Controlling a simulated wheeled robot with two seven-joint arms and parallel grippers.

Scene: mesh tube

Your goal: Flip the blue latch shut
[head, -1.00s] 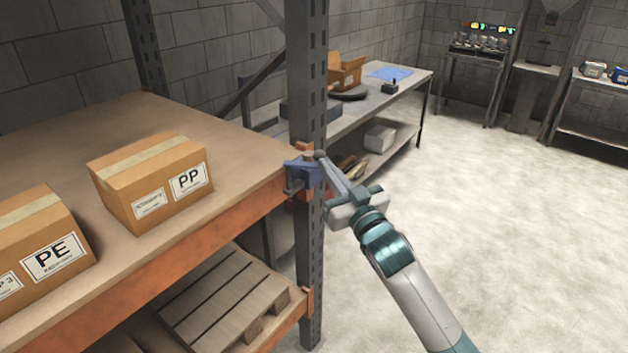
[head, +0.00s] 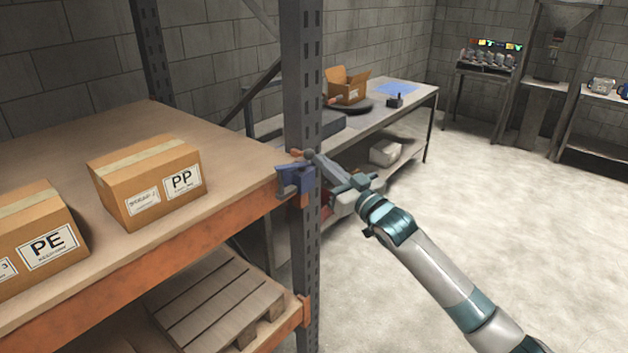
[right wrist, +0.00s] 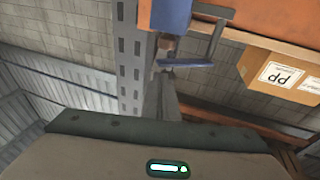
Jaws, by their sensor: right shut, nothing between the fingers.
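The blue latch (head: 294,180) is on the grey upright post at the front right corner of the shelf, at the end of the orange beam. In the right wrist view a blue block (right wrist: 168,14) and a thin blue bar (right wrist: 186,63) show near the top. My right gripper (head: 311,156) is shut and empty, with its tips just above and right of the latch. Its fingers (right wrist: 169,98) point toward the latch in the wrist view. I cannot tell whether the tips touch it. My left gripper is out of view.
The grey post (head: 303,90) stands right behind the latch. Cardboard boxes marked PP (head: 147,180) and PE (head: 38,240) sit on the wooden shelf (head: 110,130). A pallet (head: 215,300) lies below. A workbench (head: 400,112) stands behind; the floor at right is clear.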

